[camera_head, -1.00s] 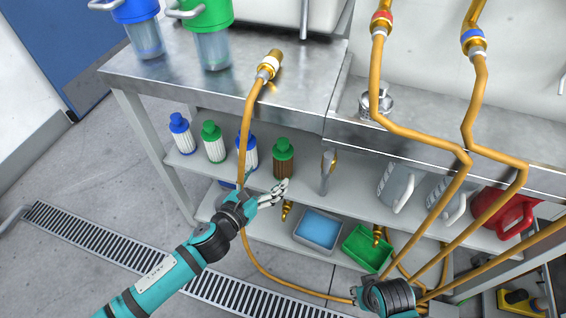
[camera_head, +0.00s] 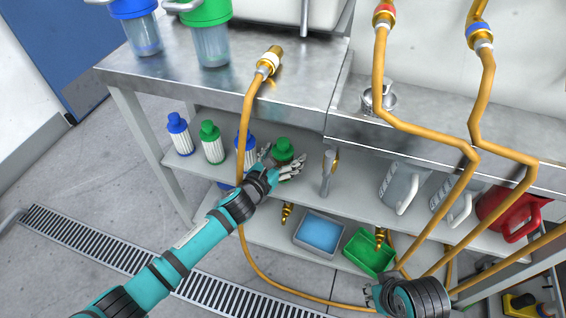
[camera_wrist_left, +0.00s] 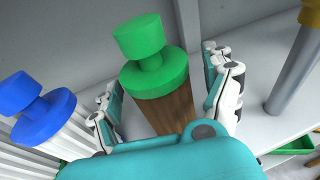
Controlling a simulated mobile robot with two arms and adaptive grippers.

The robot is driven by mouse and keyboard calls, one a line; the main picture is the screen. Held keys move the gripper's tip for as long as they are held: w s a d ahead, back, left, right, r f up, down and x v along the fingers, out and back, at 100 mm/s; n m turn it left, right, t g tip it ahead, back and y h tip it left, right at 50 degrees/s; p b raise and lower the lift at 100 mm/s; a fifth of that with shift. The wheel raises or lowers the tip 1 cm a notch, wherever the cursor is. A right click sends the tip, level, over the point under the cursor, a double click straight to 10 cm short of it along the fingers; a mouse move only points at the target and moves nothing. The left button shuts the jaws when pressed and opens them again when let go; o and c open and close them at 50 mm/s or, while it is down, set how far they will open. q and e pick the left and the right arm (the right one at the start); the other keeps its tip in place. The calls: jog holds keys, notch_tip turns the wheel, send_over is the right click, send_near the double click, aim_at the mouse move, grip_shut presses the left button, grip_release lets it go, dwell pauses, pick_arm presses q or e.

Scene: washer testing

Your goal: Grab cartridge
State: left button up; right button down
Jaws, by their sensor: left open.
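A cartridge with a green cap and a brown body (camera_wrist_left: 154,72) stands upright on the shelf. In the left wrist view it is between the two spread fingers of my left gripper (camera_wrist_left: 166,100), and its lower part is hidden by the gripper's palm. In the head view my left gripper (camera_head: 282,166) is open at this green-capped cartridge (camera_head: 283,147) and hides most of its body. I cannot tell whether the fingers touch it. My right gripper (camera_head: 375,294) shows in part at the bottom edge, and its fingers are unclear.
Blue-capped (camera_head: 178,134) and green-capped (camera_head: 211,143) white cartridges stand to the left on the shelf. A blue-capped one (camera_wrist_left: 38,107) is close beside my left gripper. An orange hose (camera_head: 242,150) hangs in front. Jugs (camera_head: 403,186) stand farther right. The worktop (camera_head: 190,80) overhangs the shelf.

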pick_arm(q)
jog(key=c, duration=1.4)
jog(key=shift+r, duration=0.1)
